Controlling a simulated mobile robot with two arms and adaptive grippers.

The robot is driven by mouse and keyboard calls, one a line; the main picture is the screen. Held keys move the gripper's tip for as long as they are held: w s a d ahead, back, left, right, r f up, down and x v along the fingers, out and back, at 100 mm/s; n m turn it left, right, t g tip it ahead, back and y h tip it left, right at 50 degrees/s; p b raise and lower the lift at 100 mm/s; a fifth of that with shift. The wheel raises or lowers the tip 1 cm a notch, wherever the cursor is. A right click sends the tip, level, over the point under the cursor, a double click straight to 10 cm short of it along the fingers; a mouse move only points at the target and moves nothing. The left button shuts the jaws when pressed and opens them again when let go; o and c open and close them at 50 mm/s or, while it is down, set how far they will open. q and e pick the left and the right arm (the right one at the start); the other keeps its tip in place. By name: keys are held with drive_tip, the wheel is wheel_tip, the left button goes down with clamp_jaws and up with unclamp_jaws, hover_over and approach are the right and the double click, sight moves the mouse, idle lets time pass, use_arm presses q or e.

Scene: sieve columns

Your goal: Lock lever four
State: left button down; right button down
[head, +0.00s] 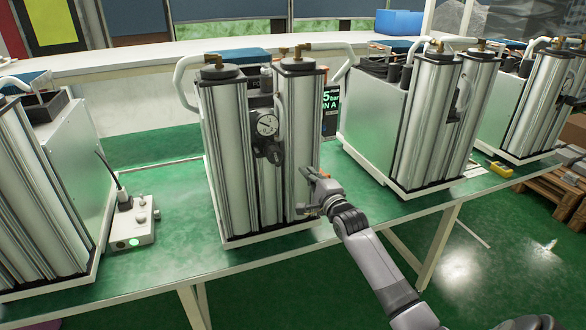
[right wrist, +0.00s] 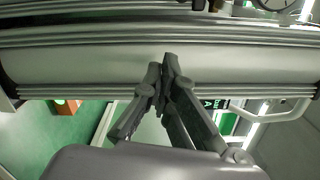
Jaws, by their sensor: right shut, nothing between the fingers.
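The middle machine has two silvery upright columns; the right one (head: 300,125) is beside my right gripper (head: 312,182). That gripper is shut and empty, low by this column's right side. In the right wrist view the closed fingertips (right wrist: 165,65) overlap the pale column (right wrist: 90,68); I cannot tell whether they touch it. A round gauge (head: 267,124) with dark fittings sits between the columns. Brass fittings (head: 300,50) top the right column. I cannot make out a lever marked four or its position. My left gripper is not in view.
Similar machines stand at the left (head: 75,175) and right (head: 405,130) of the green table (head: 165,205). A small grey control box (head: 133,222) lies left of the middle machine. Free tabletop lies right of the gripper.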

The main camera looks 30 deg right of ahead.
sight(287, 164)
drive_tip(key=w+a+p, duration=0.1)
drive_tip(key=w+a+r, duration=0.1)
drive_tip(key=shift+w+p, duration=0.3)
drive_tip(key=shift+p, duration=0.05)
drive_tip(key=shift+w+a, duration=0.2)
drive_tip(key=shift+a, duration=0.5)
drive_tip(key=shift+d, duration=0.1)
drive_tip(key=shift+a+f, duration=0.1)
drive_tip(key=shift+a, duration=0.1)
drive_tip(key=shift+w+a+f+m, duration=0.1)
drive_tip(key=shift+f+m, duration=0.05)
drive_tip(key=shift+m, duration=0.25)
